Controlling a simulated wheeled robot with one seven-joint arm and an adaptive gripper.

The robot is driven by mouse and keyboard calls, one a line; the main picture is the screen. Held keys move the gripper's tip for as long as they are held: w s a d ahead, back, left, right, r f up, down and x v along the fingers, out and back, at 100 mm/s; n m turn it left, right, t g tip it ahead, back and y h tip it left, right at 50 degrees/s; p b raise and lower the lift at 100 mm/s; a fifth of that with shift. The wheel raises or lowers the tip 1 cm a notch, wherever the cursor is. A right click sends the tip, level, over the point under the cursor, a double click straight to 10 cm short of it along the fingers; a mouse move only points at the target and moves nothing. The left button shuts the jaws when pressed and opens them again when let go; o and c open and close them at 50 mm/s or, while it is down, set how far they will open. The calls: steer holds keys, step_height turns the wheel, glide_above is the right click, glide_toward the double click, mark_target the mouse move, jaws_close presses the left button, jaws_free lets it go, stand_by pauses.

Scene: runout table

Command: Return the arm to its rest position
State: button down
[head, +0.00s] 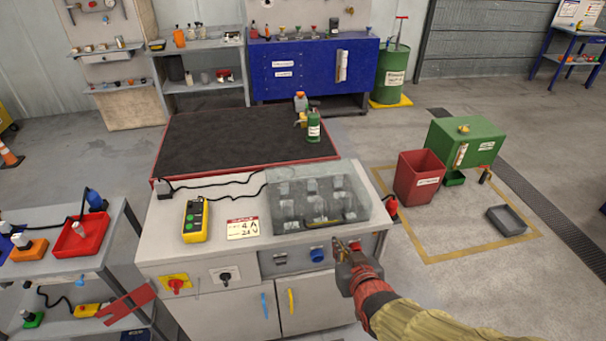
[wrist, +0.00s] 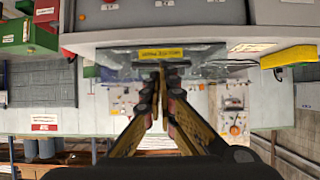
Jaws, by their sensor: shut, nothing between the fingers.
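My gripper (head: 347,246) is at the front right of the runout table (head: 160,235), just before its front face and close to the clear-covered box (head: 318,205). Its fingers are shut with nothing between them. In the wrist view the closed fingers (wrist: 160,75) meet at the middle, in front of a yellow label strip on a clear panel. My arm reaches in from the lower right of the head view. A blue knob (head: 317,254) on the front panel is left of my gripper.
A yellow control box (head: 196,221) and a label card (head: 242,228) lie on the tabletop. A side bench (head: 60,262) with a red tray stands at left. A red bin (head: 419,176) and a green box (head: 465,145) stand at right. The floor at lower right is clear.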

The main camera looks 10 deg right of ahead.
steer(key=s+f+g, duration=0.4)
steer(key=s+g, duration=0.2)
steer(key=s, duration=0.3)
steer(key=w+r+v, duration=0.1)
steer(key=w+v, duration=0.1)
steer(key=v, duration=1.5)
steer(key=shift+s+r+g, duration=0.2)
steer(key=shift+r+g, duration=0.1)
steer(key=shift+r, duration=0.1)
